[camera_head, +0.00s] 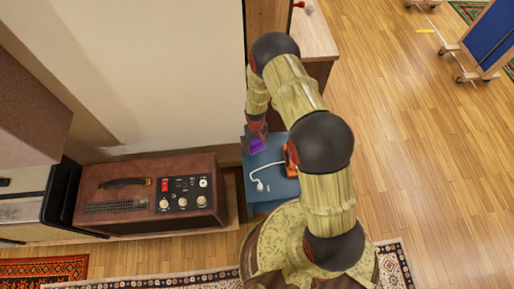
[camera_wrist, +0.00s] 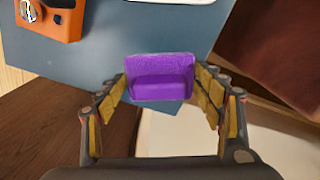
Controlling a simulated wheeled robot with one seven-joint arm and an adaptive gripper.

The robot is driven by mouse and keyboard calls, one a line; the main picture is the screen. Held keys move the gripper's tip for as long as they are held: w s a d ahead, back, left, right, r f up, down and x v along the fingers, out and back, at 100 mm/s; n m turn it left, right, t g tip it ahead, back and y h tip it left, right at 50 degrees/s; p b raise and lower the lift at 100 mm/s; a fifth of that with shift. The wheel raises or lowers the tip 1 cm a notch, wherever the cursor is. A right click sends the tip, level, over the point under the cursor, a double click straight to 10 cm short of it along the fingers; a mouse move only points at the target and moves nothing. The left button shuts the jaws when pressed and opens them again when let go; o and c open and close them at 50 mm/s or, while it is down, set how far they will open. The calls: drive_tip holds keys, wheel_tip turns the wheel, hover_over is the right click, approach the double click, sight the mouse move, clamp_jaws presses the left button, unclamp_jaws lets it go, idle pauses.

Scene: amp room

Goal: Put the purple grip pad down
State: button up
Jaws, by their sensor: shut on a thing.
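The purple grip pad (camera_wrist: 160,78) is between the two fingers of my gripper (camera_wrist: 161,88) in the wrist view. My gripper is shut on it. In the head view the purple grip pad (camera_head: 257,146) shows at the end of my gripper (camera_head: 256,138), over the left back part of a blue-grey surface (camera_head: 283,187). The same blue-grey surface (camera_wrist: 100,75) lies behind the pad in the wrist view. I cannot tell whether the pad touches it.
An orange device (camera_head: 291,158) and a white cable (camera_head: 256,174) lie on the blue-grey surface; the orange device (camera_wrist: 60,22) also shows in the wrist view. A brown amplifier (camera_head: 150,196) stands to the left. A wooden cabinet (camera_head: 312,40) stands behind.

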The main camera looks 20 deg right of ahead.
sight(257, 146)
drive_tip(key=shift+w+d+f, duration=0.2)
drive_tip(key=shift+d+f, duration=0.05)
drive_tip(key=shift+f, duration=0.2)
drive_tip(key=shift+w+d+f+b, duration=0.15)
drive_tip(key=shift+f+b, duration=0.4)
drive_tip(key=shift+f, duration=0.35)
drive_tip(key=shift+w+d+f+b, duration=0.1)
drive_tip(key=shift+f+b, duration=0.45)
drive_tip(key=shift+f, duration=0.3)
drive_tip(key=shift+f, duration=0.2)
drive_tip(key=o, duration=1.2)
drive_tip(key=shift+c, duration=0.2)
drive_tip(key=shift+o, duration=0.3)
